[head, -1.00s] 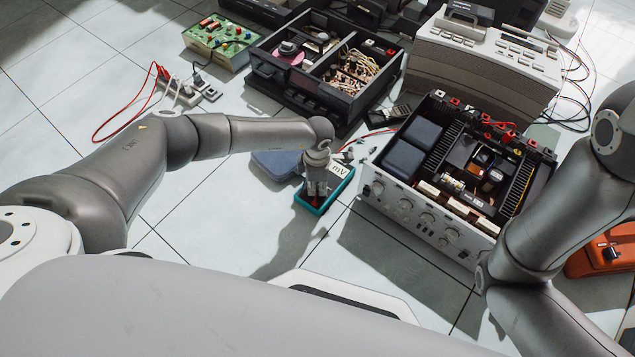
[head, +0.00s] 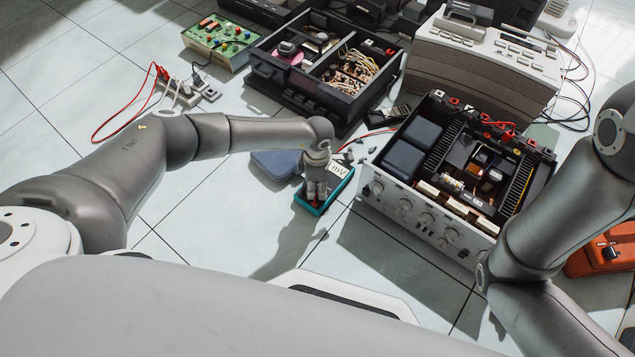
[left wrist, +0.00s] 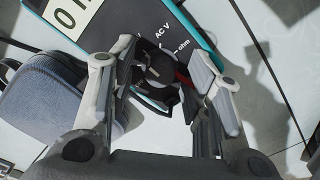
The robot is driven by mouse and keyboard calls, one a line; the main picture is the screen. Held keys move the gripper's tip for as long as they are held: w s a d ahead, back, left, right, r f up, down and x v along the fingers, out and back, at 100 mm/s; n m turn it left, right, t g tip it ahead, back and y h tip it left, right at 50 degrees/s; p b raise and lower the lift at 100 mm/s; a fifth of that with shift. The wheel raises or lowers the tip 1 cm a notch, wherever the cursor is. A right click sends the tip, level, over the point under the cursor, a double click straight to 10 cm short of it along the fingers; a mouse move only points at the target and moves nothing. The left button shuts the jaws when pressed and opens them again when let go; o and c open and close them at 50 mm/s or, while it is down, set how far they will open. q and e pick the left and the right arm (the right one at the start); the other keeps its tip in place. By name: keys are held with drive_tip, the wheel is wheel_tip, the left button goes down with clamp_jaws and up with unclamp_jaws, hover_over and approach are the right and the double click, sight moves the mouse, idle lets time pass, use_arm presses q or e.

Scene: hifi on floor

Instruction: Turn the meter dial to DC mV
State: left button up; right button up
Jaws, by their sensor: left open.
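The meter (head: 346,178) is a teal-edged box lying on the floor, with a black face and a white display at its far end. In the left wrist view, the meter (left wrist: 205,20) shows the labels "AC V" and "ohm" beside a dark round dial (left wrist: 160,66). My left gripper (head: 314,200) points down over the meter. Its fingers (left wrist: 150,78) stand apart on either side of the dial; I cannot tell whether they touch it. The fingers and shadow partly hide the dial, and its pointer setting is not clear. My right gripper is out of view.
A blue-grey case (head: 275,164) lies just left of the meter. An opened amplifier (head: 400,205) stands close on the right, and a black opened unit (head: 325,70) stands behind. An orange box (head: 598,258) is at far right. The floor in front of the meter is clear.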

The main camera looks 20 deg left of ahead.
use_arm(q)
drive_tip(key=shift+r, duration=0.1)
wheel_tip(320, 180, up, 12)
idle(0.5)
idle(0.5)
